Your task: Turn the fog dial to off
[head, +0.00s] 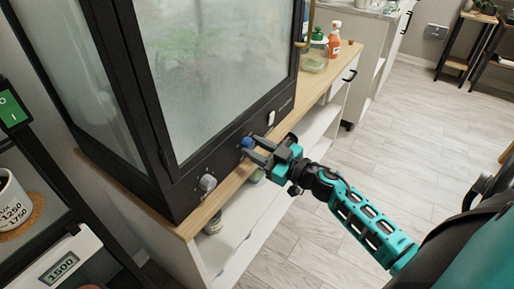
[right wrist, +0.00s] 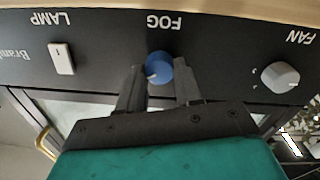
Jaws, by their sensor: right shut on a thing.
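The blue fog dial (head: 247,142) sits on the black lower panel of the glass cabinet. In the right wrist view, which is upside down, the dial (right wrist: 158,67) lies below the FOG label (right wrist: 164,21) as pictured, with a small white mark near its lower left edge. My right gripper (head: 254,149) is shut on the dial, one finger on each side of it. The fingers hide part of the dial's sides. My left gripper is not in view.
A grey FAN dial (head: 207,182) and a white LAMP switch (head: 271,117) flank the fog dial on the panel. Bottles, one orange (head: 334,42), and a clear tub (head: 314,63) stand on the wooden top beyond the cabinet. Open floor (head: 375,150) lies to the right.

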